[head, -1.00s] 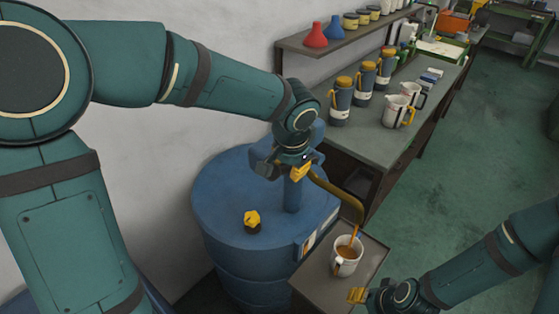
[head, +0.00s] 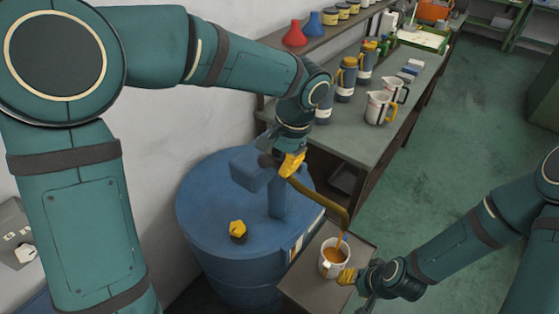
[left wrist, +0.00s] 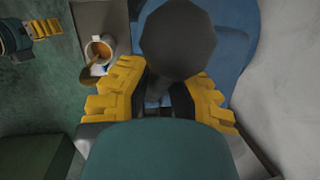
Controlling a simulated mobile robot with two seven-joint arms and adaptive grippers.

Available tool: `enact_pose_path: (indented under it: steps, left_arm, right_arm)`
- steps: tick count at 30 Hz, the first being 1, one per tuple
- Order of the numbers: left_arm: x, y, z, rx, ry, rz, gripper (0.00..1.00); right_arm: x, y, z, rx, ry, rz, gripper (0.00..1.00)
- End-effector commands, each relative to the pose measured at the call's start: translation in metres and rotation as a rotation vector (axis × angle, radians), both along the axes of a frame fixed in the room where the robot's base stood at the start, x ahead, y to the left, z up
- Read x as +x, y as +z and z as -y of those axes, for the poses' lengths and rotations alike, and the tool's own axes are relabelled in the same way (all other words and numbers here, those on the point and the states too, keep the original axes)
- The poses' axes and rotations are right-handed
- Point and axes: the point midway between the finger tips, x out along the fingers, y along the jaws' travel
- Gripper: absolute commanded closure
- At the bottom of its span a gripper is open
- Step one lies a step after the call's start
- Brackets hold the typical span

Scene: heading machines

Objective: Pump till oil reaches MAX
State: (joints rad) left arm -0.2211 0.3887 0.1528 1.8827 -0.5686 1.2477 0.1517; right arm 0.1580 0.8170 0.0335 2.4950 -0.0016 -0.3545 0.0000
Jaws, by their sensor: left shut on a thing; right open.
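A blue hand pump (head: 277,196) stands on the blue oil drum (head: 215,265). My left gripper (head: 290,164) is shut on the pump's dark handle, whose knob (left wrist: 178,40) sits between the yellow fingers in the left wrist view. The brown curved spout (head: 325,203) ends above a white jug (head: 325,270) on a drip tray. A thin stream of oil (head: 341,239) runs into the jug, and brown oil (head: 334,255) lies inside. The jug's MAX mark cannot be made out. My right gripper (head: 347,277) is open and close beside the jug; contact cannot be told.
A yellow cap (head: 238,228) sits on the drum lid. A bench (head: 360,142) behind holds several tall grey containers and white jugs (head: 379,107). A shelf above carries a red flask (head: 295,34) and a blue flask. Green floor is free on the right.

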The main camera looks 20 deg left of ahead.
Motion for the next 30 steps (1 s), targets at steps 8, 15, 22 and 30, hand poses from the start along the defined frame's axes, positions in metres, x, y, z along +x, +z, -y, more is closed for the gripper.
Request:
enact_pose_path:
  steps: [8,15,22,30]
  left_arm:
    - [0.000,-0.001,0.000,-0.001,0.000,0.001,0.72]
    - [0.000,-0.001,0.000,0.000,0.000,0.000,0.48]
    - [0.001,0.005,0.001,-0.001,0.000,0.002,0.48]
    - [0.005,0.049,0.011,-0.002,0.000,0.005,0.48]
  right_arm:
    - [0.000,0.000,0.000,0.000,0.000,0.000,0.53]
    - [0.000,0.000,0.000,0.000,0.000,0.000,0.53]
    - [0.000,0.000,0.000,0.000,0.000,0.000,0.53]
    - [0.000,0.000,0.000,0.000,0.000,0.000,0.53]
